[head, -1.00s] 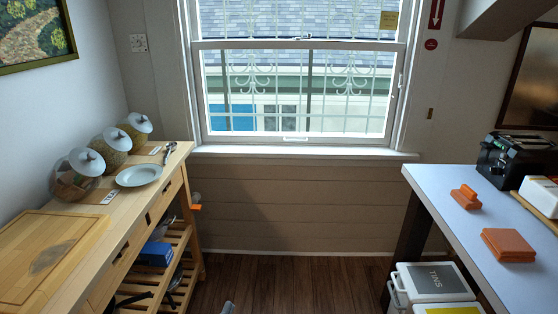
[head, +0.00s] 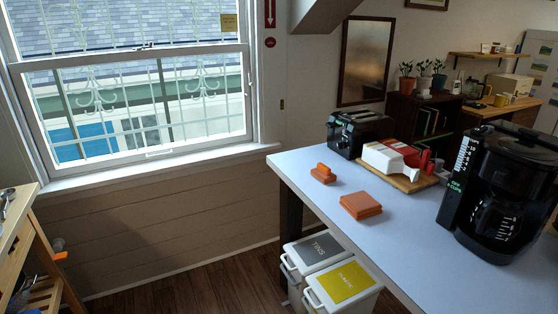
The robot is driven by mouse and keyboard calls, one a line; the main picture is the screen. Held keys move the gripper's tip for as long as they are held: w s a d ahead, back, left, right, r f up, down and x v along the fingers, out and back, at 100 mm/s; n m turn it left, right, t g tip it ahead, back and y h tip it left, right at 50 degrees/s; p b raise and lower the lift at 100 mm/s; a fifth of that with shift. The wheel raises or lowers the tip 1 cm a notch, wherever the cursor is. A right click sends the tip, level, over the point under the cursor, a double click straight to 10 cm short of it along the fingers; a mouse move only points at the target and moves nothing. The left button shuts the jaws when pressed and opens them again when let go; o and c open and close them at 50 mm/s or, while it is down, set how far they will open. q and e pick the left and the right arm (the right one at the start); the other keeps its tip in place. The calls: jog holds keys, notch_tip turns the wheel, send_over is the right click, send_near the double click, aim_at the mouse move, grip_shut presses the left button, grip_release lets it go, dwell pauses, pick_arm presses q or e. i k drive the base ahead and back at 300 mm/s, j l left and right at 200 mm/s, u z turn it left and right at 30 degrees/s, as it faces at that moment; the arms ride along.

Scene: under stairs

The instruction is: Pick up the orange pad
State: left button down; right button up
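A flat square orange pad (head: 361,206) lies on the white-topped table at the right, near its left edge. It looks like two layers, one on the other. A second, smaller orange thing (head: 323,174) with a raised grip-like top sits behind it and to its left, close to the table's left edge. The two are apart. Neither of my grippers shows in the head view.
The white tabletop (head: 420,275) also holds a black toaster (head: 358,134), a wooden board (head: 405,180) with white and red things, and a black coffee maker (head: 500,195). Two bins, grey-lidded (head: 317,250) and yellow-lidded (head: 343,284), stand below its left edge. Wooden floor is clear at left.

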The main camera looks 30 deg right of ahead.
aim_at(323, 173)
jog(key=u, duration=0.95)
jog(key=z, duration=2.15)
jog(key=i+j, duration=0.05)
